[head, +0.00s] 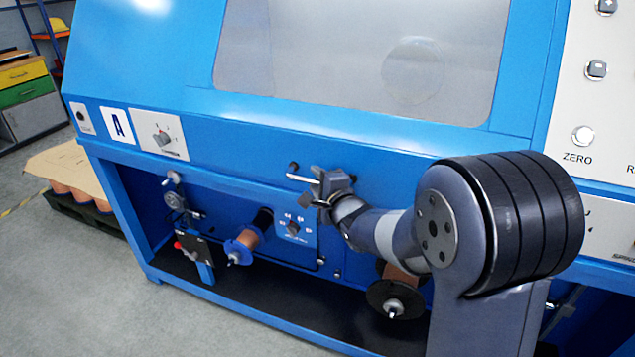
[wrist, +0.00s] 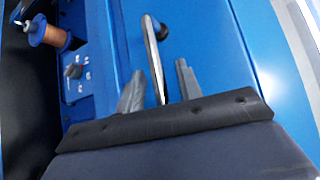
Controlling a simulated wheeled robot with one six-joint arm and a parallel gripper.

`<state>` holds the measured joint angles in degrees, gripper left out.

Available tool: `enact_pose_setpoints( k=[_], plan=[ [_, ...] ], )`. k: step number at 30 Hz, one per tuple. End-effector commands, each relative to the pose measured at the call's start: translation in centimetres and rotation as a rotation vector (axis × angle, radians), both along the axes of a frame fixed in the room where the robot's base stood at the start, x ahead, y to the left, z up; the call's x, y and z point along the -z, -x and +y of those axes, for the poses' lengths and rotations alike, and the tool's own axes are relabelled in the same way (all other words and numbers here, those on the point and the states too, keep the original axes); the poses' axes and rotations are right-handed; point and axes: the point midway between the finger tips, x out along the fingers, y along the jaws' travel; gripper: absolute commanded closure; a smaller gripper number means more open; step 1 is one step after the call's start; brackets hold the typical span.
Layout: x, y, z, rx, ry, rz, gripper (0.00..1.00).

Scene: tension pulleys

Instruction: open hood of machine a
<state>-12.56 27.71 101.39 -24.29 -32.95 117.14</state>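Machine A is the large blue cabinet with a white "A" label (head: 118,124). Its sloped blue hood (head: 135,55) with a clear window (head: 350,60) looks closed in the head view. A metal bar handle (head: 299,177) stands out from the blue front below the window. My gripper (head: 321,180) is at this handle, reaching in from the right. The fingers are apart, with a gap to the right finger. Whether the left finger touches the bar is unclear.
Below the handle is an open bay with a copper wire spool (head: 246,240), a small knob panel (head: 293,229) and a dark pulley (head: 394,299). A control panel (head: 597,95) is at right. Clear grey floor (head: 90,280) lies at left.

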Motion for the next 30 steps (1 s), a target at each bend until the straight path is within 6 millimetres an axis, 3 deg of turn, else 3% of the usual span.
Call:
enact_pose_setpoints(
  k=[8,20,30],
  plan=[
    [0.01,-0.08,0.05,0.000,0.000,0.000,0.67],
    [0.02,-0.05,0.03,0.000,0.001,0.000,1.00],
    [0.04,-0.05,0.03,0.000,0.001,0.000,1.00]
  ],
)
